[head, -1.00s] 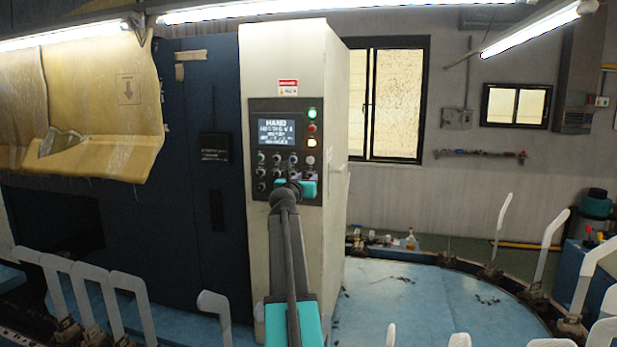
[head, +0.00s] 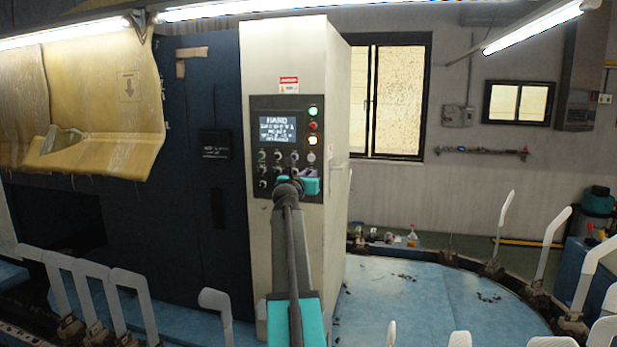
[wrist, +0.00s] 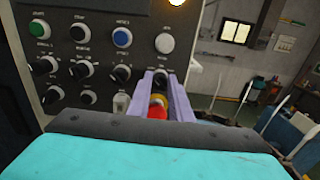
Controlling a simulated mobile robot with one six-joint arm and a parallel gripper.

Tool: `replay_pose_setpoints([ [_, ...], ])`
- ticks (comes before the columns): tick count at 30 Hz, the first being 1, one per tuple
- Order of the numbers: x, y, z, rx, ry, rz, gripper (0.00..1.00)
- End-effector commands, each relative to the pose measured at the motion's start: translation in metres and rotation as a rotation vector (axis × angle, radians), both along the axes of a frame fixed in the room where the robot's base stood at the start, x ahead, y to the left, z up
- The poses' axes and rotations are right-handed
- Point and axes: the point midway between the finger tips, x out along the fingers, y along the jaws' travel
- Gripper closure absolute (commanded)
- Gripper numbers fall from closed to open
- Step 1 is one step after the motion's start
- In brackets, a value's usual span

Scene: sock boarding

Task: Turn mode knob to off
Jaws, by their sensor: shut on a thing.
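The control panel (head: 271,137) is on the front of a pale cabinet. Its lit screen (head: 277,130) shows "HAND" at the top, with smaller lines too blurred to read. My gripper (wrist: 161,78) has purple fingers closed at the right end of the middle knob row, around the mode knob as far as I can tell. The fingers hide that knob, its pointer and its label. In the head view, my gripper (head: 308,174) is at the panel's lower right. A red emergency button (wrist: 157,110) with a yellow ring shows between the fingers, below the held spot.
A black knob (wrist: 120,73) sits just left of the fingers. A white button (wrist: 165,43) is above them, and a pale switch (wrist: 121,103) is at lower left. White sock boards (head: 135,290) stand around the blue table (head: 410,300) below.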

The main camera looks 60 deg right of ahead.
Motion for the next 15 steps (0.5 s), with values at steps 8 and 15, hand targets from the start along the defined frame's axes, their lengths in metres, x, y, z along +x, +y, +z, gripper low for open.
replay_pose_setpoints([
  [8,0.0015,0.0036,-0.0048,0.032,-0.089,0.003,1.00],
  [15,0.0015,0.0037,-0.0063,0.082,-0.247,0.002,1.00],
])
